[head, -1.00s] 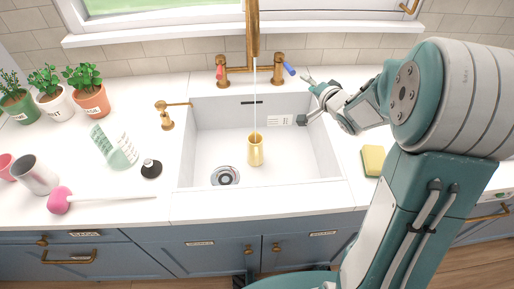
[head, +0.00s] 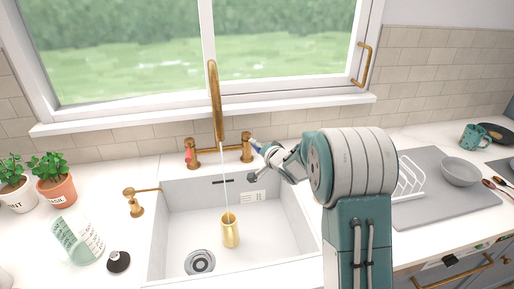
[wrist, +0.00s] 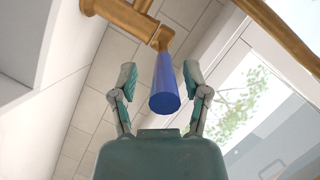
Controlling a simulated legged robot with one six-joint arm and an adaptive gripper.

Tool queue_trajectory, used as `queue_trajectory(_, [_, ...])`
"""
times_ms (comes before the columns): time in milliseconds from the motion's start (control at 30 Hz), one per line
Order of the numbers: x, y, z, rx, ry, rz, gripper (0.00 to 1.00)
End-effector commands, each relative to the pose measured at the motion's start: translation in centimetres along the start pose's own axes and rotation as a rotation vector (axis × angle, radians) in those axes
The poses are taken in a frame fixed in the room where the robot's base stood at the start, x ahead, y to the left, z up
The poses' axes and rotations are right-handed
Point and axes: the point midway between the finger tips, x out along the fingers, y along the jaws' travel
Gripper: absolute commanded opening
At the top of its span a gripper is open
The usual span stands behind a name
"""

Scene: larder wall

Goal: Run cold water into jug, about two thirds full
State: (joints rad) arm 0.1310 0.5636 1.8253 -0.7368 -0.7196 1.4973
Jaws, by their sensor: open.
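A gold jug (head: 230,234) stands upright in the white sink, under the brass tap (head: 216,105). A thin stream of water (head: 225,185) falls from the spout into the jug's mouth. The water level inside cannot be seen. The tap's blue lever (head: 255,145) is on the right and its red lever (head: 188,155) on the left. My gripper (head: 259,161) is at the blue lever. In the wrist view my gripper (wrist: 163,84) is open, with one finger on each side of the blue lever (wrist: 165,87) and gaps visible between.
The sink (head: 190,221) has a drain (head: 200,262) left of the jug. A brass soap dispenser (head: 136,202), a marked pale-green container (head: 77,240) and potted herbs stand at left. A grey mat (head: 440,207) with a bowl (head: 460,171) lies at right.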

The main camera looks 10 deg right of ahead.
Motion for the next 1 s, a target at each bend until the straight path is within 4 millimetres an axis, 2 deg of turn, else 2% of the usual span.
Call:
queue_trajectory(200, [0.1, -0.1, 0.1, -0.001, -0.001, 0.0, 0.6])
queue_trajectory(267, [0.1, -0.1, 0.1, -0.001, -0.001, 0.0, 0.34])
queue_trajectory(300, [0.1, -0.1, 0.1, -0.001, -0.001, 0.0, 0.16])
queue_trajectory(333, [0.1, -0.1, 0.1, -0.001, -0.001, 0.0, 0.02])
queue_trajectory(367, [0.1, -0.1, 0.1, -0.001, -0.001, 0.0, 0.0])
queue_trajectory(667, [0.2, -0.2, 0.3, 0.001, 0.006, 0.005, 0.0])
queue_trajectory(1000, [0.5, -0.8, 1.2, 0.028, 0.105, 0.065, 0.0])
